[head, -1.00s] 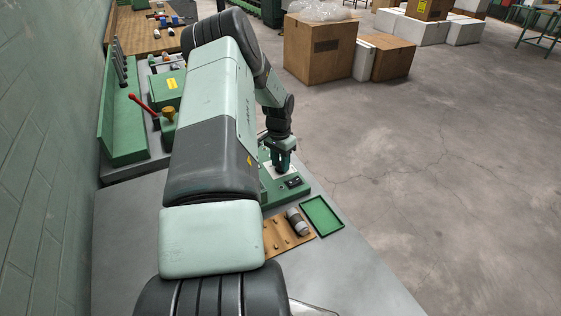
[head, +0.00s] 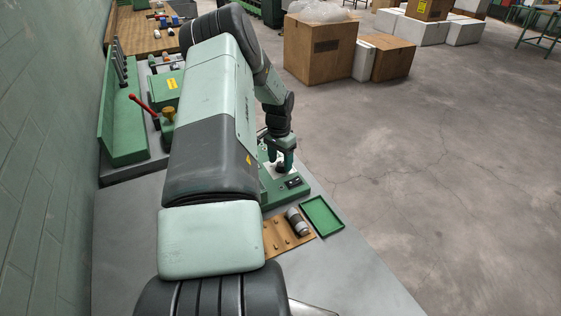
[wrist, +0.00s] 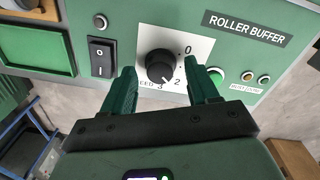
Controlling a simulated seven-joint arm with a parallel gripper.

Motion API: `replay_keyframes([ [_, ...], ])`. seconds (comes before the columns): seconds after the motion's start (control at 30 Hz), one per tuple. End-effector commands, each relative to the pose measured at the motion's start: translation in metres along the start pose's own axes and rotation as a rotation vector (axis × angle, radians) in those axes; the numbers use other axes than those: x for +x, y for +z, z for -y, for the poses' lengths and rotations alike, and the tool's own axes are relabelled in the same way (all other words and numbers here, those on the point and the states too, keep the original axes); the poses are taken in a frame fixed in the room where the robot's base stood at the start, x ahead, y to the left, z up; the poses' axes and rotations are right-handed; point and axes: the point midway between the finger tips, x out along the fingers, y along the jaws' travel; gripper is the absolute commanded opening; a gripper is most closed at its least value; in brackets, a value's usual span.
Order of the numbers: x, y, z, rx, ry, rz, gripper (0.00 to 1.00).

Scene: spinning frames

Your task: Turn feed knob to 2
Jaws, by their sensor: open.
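The feed knob (wrist: 160,64) is a round black knob on a white dial plate (wrist: 193,36) in the wrist view, with 0, 2 and 3 visible around it. Its pale mark points down and to the right, close to the 2. The "FEED" label is partly hidden by a finger. My gripper (wrist: 164,73) is open, with one green finger on each side of the knob and gaps between. In the head view my gripper (head: 283,162) is over the green control panel, with the knob low between its fingers.
A black rocker switch (wrist: 100,58) is left of the dial. A green button (wrist: 216,74) and small indicators are right, under the "ROLLER BUFFER" label (wrist: 247,28). In the head view, a wooden peg board (head: 277,243) and green tray (head: 322,215) lie nearer on the bench.

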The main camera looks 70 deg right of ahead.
Motion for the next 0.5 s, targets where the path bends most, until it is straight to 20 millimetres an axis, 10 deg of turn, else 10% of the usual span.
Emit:
replay_keyframes([
  [0.5,-0.091,0.000,0.000,0.001,-0.001,-0.002,0.59],
])
